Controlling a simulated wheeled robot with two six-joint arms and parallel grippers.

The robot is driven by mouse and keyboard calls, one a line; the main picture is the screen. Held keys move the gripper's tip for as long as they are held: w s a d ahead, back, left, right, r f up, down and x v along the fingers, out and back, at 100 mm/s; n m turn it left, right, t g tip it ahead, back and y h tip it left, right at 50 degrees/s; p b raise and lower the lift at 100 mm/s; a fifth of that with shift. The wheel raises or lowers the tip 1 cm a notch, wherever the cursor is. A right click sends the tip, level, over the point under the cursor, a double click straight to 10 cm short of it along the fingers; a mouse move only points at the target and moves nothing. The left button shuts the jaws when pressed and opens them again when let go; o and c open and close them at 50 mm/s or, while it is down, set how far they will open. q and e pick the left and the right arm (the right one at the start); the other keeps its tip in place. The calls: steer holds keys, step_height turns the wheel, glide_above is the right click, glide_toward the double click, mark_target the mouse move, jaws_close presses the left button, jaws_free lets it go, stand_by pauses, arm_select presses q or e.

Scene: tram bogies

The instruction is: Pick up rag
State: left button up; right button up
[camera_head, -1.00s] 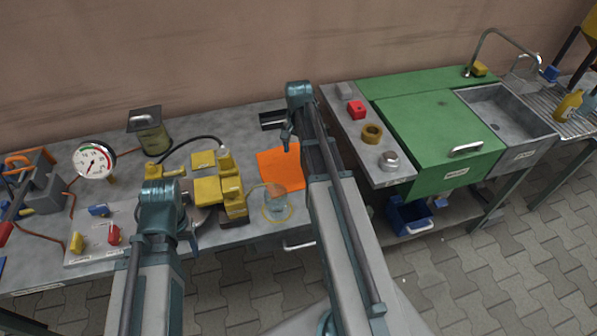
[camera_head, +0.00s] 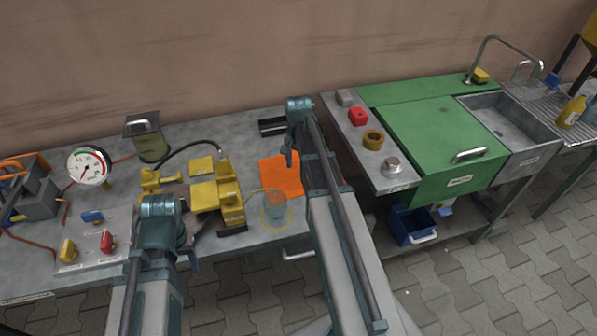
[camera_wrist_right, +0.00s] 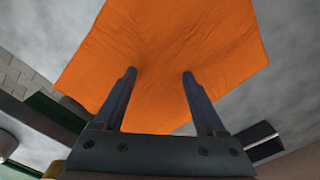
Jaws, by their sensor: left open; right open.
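The rag is a flat orange cloth (camera_head: 278,172) on the grey workbench, partly hidden behind my right arm in the head view. In the right wrist view the orange rag (camera_wrist_right: 180,55) fills the upper middle, with slight creases. My right gripper (camera_wrist_right: 160,75) is open, its two fingers spread in front of the rag with nothing between them but the cloth behind. Whether the fingertips touch the cloth cannot be told. In the head view the right gripper (camera_head: 290,157) is at the rag's upper right edge. My left gripper (camera_head: 170,245) is over the left bench, its fingers mostly hidden by its wrist.
A pressure gauge (camera_head: 89,166) and a metal can (camera_head: 146,137) are further left. A green cabinet (camera_head: 440,135) and a sink (camera_head: 505,120) are at right.

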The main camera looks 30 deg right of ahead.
jaws_close()
stand_by(0.5)
arm_select(q)
step_height(320, 180, up, 21)
steer(key=p, duration=2.1)
arm_select(e)
step_height(320, 180, up, 21)
steer(key=shift+w+f, duration=0.1)
